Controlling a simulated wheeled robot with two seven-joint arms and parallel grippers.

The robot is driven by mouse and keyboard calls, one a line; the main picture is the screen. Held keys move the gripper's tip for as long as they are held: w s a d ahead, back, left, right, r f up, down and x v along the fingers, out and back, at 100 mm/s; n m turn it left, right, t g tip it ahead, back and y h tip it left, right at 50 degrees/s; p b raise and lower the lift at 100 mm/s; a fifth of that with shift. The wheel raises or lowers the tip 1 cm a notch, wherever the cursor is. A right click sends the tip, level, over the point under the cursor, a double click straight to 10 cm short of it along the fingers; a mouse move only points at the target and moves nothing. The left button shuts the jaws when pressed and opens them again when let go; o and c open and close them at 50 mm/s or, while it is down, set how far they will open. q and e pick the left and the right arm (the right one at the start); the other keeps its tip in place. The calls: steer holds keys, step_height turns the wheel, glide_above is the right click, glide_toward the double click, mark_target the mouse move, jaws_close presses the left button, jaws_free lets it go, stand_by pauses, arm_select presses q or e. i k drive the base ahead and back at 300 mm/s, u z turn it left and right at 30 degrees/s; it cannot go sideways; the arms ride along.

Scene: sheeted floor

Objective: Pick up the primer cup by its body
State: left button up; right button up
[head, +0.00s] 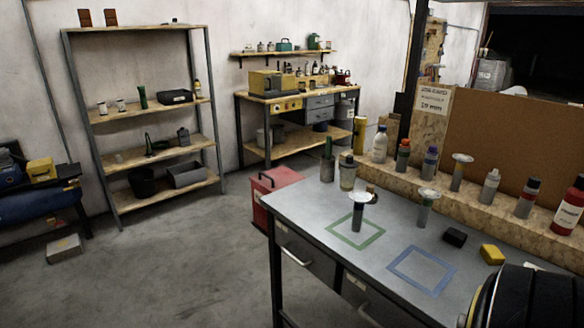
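Two cup-like items with dark or grey bodies and wide pale tops stand on the grey workbench (320,212). One dark-bodied cup (357,218) is upright inside the green square outline. The other cup (424,210) has a greenish band and stands farther back, near the wooden ledge. A third similar item (458,178) stands on the ledge. I cannot tell which is the primer cup, as no readable label shows. Neither of my grippers is in view.
An empty blue square outline (420,272) lies on the bench, beside a black block (455,237) and a yellow block (492,254). Several bottles line the wooden ledge (478,206). A red cabinet (272,195) stands left of the bench. The floor at left is mostly clear.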

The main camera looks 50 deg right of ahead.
mark_target(348, 176)
steer(key=z, duration=0.1)
steer(key=i, duration=1.95)
steer(key=z, duration=1.65)
steer(key=i, duration=0.95)
steer(key=z, duration=0.9)
